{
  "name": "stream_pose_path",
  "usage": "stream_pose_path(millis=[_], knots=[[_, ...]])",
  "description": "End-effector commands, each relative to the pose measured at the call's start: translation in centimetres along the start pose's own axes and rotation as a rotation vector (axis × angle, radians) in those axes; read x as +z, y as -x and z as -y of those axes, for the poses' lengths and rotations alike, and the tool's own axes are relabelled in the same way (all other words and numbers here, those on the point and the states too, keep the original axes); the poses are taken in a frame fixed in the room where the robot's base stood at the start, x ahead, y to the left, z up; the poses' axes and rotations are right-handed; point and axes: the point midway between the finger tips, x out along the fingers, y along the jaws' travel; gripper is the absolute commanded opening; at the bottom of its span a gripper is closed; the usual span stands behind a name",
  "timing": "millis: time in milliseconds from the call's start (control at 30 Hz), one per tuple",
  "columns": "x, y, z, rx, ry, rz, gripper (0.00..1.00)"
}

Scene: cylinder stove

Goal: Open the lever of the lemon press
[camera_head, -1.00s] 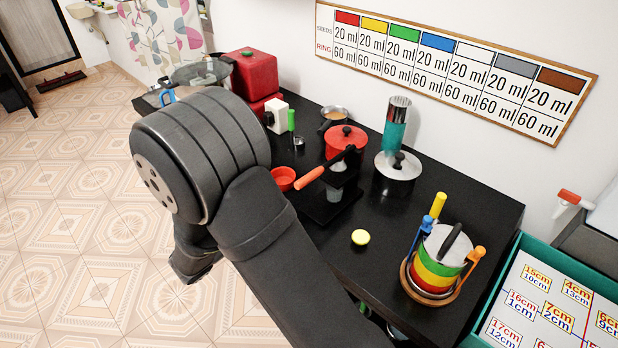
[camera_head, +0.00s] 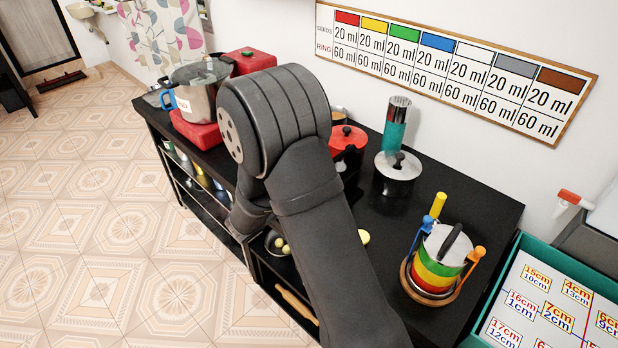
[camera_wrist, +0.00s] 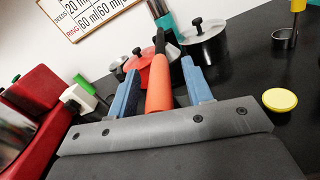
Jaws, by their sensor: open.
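The lemon press lever shows in the wrist view with its orange handle (camera_wrist: 159,84) pointing toward me and a dark bar beyond it. My gripper (camera_wrist: 162,68) is open, with one blue finger on each side of the handle. The handle lies between the fingers, with a visible gap on both sides. The press body is hidden behind the handle and fingers in the wrist view, and behind my arm in the head view. A yellow lemon-like round piece (camera_wrist: 280,99) lies on the black counter to the right; my arm partly covers it in the head view (camera_head: 364,237).
A red pot (camera_head: 347,137) and a grey lidded pot (camera_head: 398,166) stand behind the press area. A teal-based cylinder (camera_head: 395,125) is near the wall. A striped pot (camera_head: 440,262) stands at the right. A large metal pot (camera_head: 198,97) sits on a red base at the left.

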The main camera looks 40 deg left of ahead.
Motion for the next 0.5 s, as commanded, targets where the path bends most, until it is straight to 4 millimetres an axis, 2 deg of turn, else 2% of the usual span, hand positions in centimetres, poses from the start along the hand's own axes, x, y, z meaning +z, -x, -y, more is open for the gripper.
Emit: stream_pose_path(millis=[167,400,500], knots=[[-0.01,0.01,0.00,0.000,0.000,0.000,0.46],[0.00,0.03,0.00,0.000,0.000,0.000,0.00],[0.00,0.04,0.00,0.000,0.000,0.000,0.00]])
